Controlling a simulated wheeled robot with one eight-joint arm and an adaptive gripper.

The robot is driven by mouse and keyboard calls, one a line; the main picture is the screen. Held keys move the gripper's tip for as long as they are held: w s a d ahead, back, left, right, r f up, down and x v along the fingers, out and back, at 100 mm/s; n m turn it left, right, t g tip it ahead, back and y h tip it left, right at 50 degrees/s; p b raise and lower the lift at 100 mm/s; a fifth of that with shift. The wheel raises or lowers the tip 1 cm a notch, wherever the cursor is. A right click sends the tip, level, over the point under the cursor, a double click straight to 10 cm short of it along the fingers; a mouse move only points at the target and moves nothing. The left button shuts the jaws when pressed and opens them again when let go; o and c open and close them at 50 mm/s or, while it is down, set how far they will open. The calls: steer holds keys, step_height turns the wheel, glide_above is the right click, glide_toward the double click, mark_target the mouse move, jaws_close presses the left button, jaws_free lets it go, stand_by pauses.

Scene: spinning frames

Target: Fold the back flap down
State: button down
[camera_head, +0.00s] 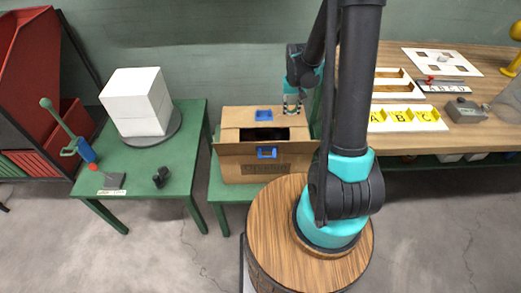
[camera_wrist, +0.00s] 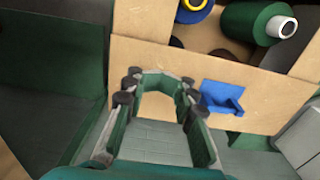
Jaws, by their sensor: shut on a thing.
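The cardboard box (camera_head: 240,168) stands open on a green table, its opening dark. The back flap (camera_head: 238,116) spreads outward at the rear, with a blue tab (camera_head: 264,115) on it. In the wrist view the back flap (camera_wrist: 165,58) and its blue tab (camera_wrist: 222,98) show close up. My gripper (camera_head: 293,108) is at the right part of the back flap; in the wrist view its fingertips (camera_wrist: 160,84) overlap the flap's outer edge, left of the tab. It is shut on the flap, though the exact contact is hard to see. The front flap (camera_head: 240,149) tilts outward with another blue tab (camera_head: 267,152).
Spools, one green (camera_wrist: 258,22) and one blue and yellow (camera_wrist: 195,8), lie inside the box. A left green table (camera_head: 195,120) holds a white block (camera_head: 138,100) and a small black object (camera_head: 161,177). A wooden workbench (camera_head: 470,140) stands at the right. My arm rises close by on the right.

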steer(key=shift+r, duration=2.05)
steer(key=s+d+r+t, duration=0.1)
steer(key=s, duration=0.5)
steer(key=s+d+r+t, duration=0.1)
steer(key=s, duration=0.5)
steer(key=s+d+r+t, duration=0.2)
steer(key=s, duration=0.4)
steer(key=shift+s, duration=0.35)
steer(key=shift+w+r, duration=0.1)
